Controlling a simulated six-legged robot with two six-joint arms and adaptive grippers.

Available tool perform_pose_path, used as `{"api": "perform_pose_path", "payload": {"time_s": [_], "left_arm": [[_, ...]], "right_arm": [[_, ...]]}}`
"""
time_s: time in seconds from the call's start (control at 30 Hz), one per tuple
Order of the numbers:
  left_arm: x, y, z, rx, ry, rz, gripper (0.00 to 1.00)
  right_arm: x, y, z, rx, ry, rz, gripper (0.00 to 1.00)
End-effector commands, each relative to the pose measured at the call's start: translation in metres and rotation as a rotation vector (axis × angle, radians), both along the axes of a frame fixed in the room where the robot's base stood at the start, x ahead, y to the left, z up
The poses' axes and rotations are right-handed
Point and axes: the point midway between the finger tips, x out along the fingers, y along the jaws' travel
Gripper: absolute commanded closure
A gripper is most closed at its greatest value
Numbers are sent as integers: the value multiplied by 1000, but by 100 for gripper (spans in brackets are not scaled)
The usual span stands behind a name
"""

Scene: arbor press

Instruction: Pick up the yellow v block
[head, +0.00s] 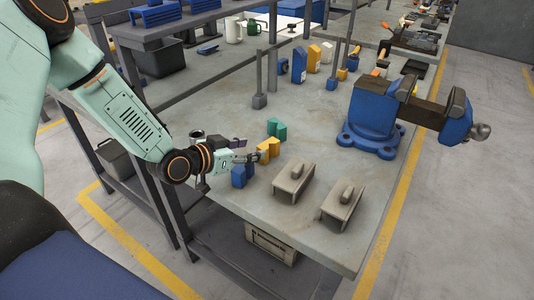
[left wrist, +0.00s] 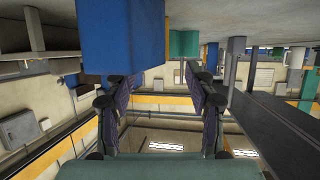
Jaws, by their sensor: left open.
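The yellow v block (head: 268,149) stands on the grey workbench, between a green block (head: 277,128) behind it and a blue block (head: 241,174) in front. My left gripper (head: 254,150) is open at the left side of the yellow v block. Its fingers partly overlap the block in the head view, and I cannot tell whether they touch it. In the left wrist view the open fingers (left wrist: 160,78) have nothing visible between them. The blue block (left wrist: 122,36) is large above them, with the green block (left wrist: 184,43) beyond. My right gripper is not in view.
A blue vise (head: 375,120) is mounted at the right edge. A post (head: 259,95) stands behind the blocks. Bare bench lies between the blocks and vise.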

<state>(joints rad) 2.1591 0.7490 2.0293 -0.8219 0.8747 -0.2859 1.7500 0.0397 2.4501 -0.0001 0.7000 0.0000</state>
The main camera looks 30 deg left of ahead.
Motion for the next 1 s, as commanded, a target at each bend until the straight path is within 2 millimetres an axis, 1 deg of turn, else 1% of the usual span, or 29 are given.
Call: {"api": "perform_pose_path", "payload": {"time_s": [0.03,0.2,0.3,0.6,1.0], "left_arm": [[5,-3,-6,5,1,-5,45],[19,-9,-12,3,1,-3,45],[24,-10,-13,1,0,-3,45],[25,-10,-12,-2,-1,-1,46],[25,-10,-12,-1,-1,-1,80]], "right_arm": [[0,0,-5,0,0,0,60],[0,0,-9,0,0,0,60],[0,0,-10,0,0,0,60],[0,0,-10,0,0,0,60],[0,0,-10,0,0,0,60]]}}
